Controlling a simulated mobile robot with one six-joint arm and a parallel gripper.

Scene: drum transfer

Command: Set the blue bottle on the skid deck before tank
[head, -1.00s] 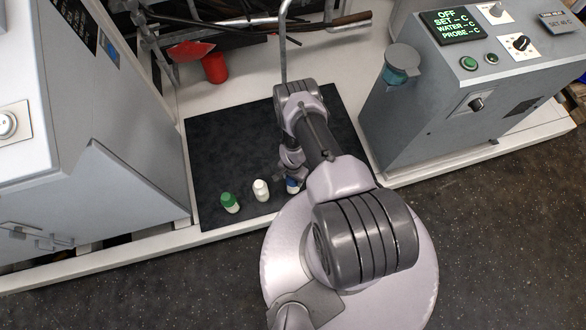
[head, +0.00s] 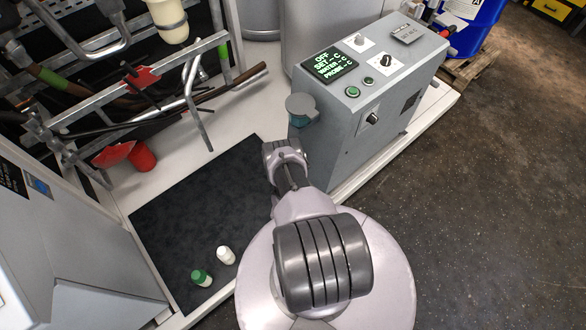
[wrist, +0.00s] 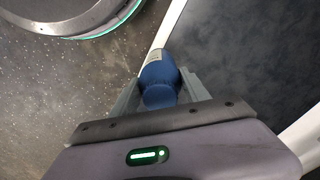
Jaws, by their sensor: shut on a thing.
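The blue bottle (wrist: 158,78) is between the fingers of my gripper (wrist: 160,84) in the wrist view, and the gripper is shut on it. A bit of pale label shows on its far part. Behind it in that view are the deck's pale edge strip and the dark mat; I cannot tell its height above them. The white skid deck (head: 228,122) runs behind the dark mat (head: 190,212). Grey rounded tank-like bodies (head: 322,45) stand at the back; I cannot tell which is the tank meant.
A green-capped bottle (head: 201,278) and a white bottle (head: 226,256) stand on the mat's near end. A grey control cabinet (head: 350,120) stands right of the mat. A red cup (head: 141,156) and pipe racks (head: 165,85) are at the left. Open floor (head: 470,210) lies right.

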